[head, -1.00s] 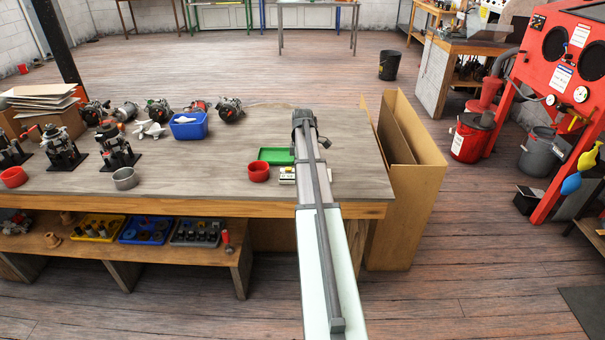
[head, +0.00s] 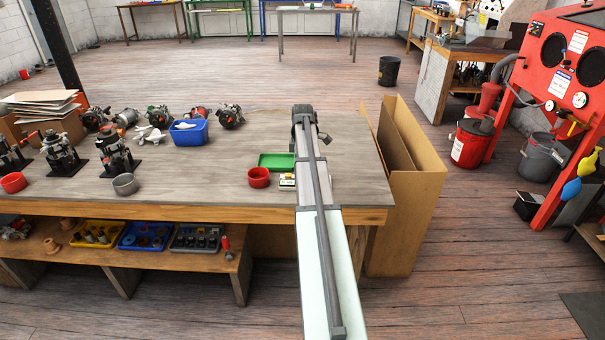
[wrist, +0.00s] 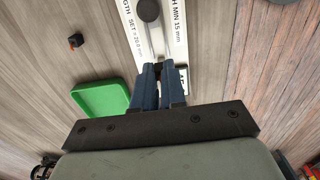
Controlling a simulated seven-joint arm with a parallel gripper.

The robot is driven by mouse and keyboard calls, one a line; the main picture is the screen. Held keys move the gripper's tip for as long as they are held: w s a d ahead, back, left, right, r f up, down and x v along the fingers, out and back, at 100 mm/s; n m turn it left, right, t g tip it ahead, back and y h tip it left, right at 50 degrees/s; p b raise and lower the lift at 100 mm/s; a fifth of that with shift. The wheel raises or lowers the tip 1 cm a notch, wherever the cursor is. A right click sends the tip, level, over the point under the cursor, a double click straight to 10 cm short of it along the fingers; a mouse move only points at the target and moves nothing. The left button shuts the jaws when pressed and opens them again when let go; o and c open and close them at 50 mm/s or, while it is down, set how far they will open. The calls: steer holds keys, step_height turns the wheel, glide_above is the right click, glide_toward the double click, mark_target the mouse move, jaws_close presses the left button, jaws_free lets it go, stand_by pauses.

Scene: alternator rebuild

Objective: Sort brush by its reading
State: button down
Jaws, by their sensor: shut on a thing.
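My gripper (wrist: 158,88) points down over a white gauge plate (wrist: 180,32) in the wrist view. Its blue-grey fingers are shut on a small dark piece (wrist: 158,67), which fits the brush but is mostly hidden between them. The plate has length markings, "SET = 20.0" and "MIN 15 mm", and a small readout (wrist: 183,76) partly covered by the fingers. I cannot tell whether the held piece touches the plate. A green tray (wrist: 101,99) lies left of the fingers; it also shows in the head view (head: 277,160). In the head view my arm hides the gripper.
A small dark block with orange (wrist: 75,40) lies on the bench. A red bowl (head: 258,177) stands by the green tray, and a grey bowl (head: 125,184) further left. A blue bin (head: 190,132) and several alternators line the back. A cardboard box (head: 408,190) stands at the right end.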

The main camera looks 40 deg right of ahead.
step_height(320, 180, up, 5)
steer(key=shift+r, duration=0.1)
steer(key=shift+w+a+r, duration=0.2)
steer(key=n, duration=0.2)
glide_above(261, 175)
steer(key=s+a, duration=0.1)
steer(key=s, duration=0.5)
steer(key=shift+w+a+f, duration=0.1)
steer(key=shift+w+f, duration=0.1)
steer(key=shift+f, duration=0.05)
steer(key=shift+w+a+f+m, duration=0.1)
steer(key=shift+w+a+m, duration=0.1)
steer(key=shift+w+m, duration=0.35)
steer(key=shift+w+a+f+m, duration=0.1)
steer(key=shift+w+a+m, duration=0.05)
steer(key=shift+w+m, duration=0.4)
steer(key=shift+w+f, duration=0.1)
steer(key=shift+f, duration=2.35)
steer(key=shift+f, duration=2.45)
